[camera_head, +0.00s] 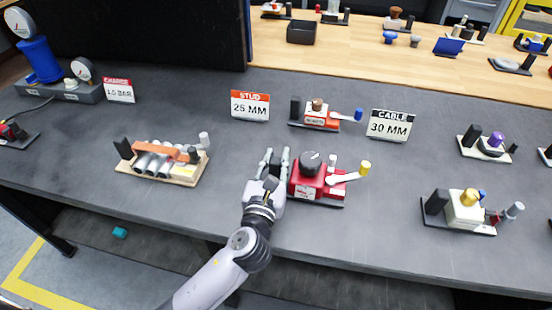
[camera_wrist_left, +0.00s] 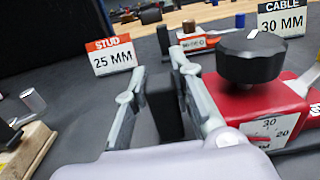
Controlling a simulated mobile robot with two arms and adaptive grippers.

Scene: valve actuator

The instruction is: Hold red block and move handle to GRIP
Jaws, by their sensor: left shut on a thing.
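The red block (camera_head: 306,180) sits on a dark base just right of my left gripper. It carries a black round knob (camera_head: 310,163) and a white handle (camera_head: 345,178) with a yellow tip, pointing right. In the left wrist view the red block (camera_wrist_left: 240,105) shows a white scale (camera_wrist_left: 268,130) with 20 and 30; I cannot read GRIP on it. My left gripper (camera_head: 275,158) is shut on the black upright post (camera_wrist_left: 165,105) at the left end of this device, its fingers on either side. The post is mostly hidden in the head view. My right gripper is not in view.
A wooden-based clamp device (camera_head: 165,165) stands to the left. Behind are the STUD 25 MM sign (camera_head: 250,106), a device with a blue-tipped lever (camera_head: 322,120) and the CABLE 30 MM sign (camera_head: 390,125). A cream device (camera_head: 463,213) stands right. Bare grey tabletop lies between.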

